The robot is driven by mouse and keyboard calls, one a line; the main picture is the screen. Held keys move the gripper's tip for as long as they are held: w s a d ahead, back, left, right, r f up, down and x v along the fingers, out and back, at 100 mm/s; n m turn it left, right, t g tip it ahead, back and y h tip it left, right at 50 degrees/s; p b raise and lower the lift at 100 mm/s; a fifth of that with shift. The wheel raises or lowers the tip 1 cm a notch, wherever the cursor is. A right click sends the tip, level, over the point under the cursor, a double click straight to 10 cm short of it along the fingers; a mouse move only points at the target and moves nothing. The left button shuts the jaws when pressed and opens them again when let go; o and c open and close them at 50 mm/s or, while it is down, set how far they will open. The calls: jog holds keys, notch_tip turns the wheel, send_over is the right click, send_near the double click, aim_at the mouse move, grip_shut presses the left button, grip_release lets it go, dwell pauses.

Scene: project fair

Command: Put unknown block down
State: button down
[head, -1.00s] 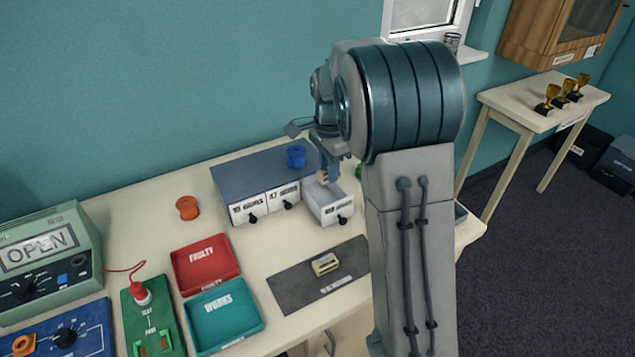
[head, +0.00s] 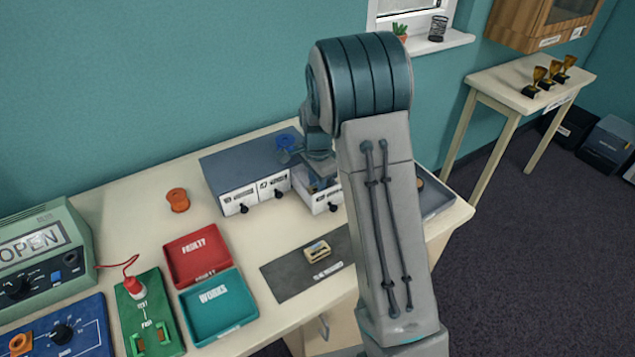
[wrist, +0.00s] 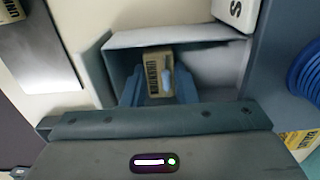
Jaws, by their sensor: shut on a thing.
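My gripper (wrist: 158,92) is shut on a small tan block (wrist: 157,62) with dark lettering. Block and fingertips are down inside an open drawer (wrist: 180,38) with pale walls in the wrist view. I cannot tell whether the block touches the drawer floor. In the head view the pulled-out drawer (head: 326,203) is at the right end of the grey drawer unit (head: 235,170). My gripper (head: 320,172) is over it there, partly hidden by my arm, and the held block is hidden.
Another tan block (head: 318,249) lies on a dark mat (head: 290,277). A blue spool (head: 288,144) stands on the unit, and an orange spool (head: 177,199) on the table. Red (head: 197,277) and teal (head: 219,329) trays lie at front left. My arm covers the table's right part.

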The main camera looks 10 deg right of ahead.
jog(key=shift+f, duration=0.25)
jog(key=c, duration=1.4)
grip_release()
jog(key=shift+c, duration=0.2)
jog(key=shift+r, duration=0.1)
notch_tip(320, 180, up, 12)
jog(key=s+r+n+t, duration=0.3)
jog(key=s+n, duration=1.1)
jog(key=s, duration=1.3)
jog(key=shift+a+n+b, duration=0.25)
jog(key=shift+n+b, duration=0.05)
jog(key=shift+b, duration=0.15)
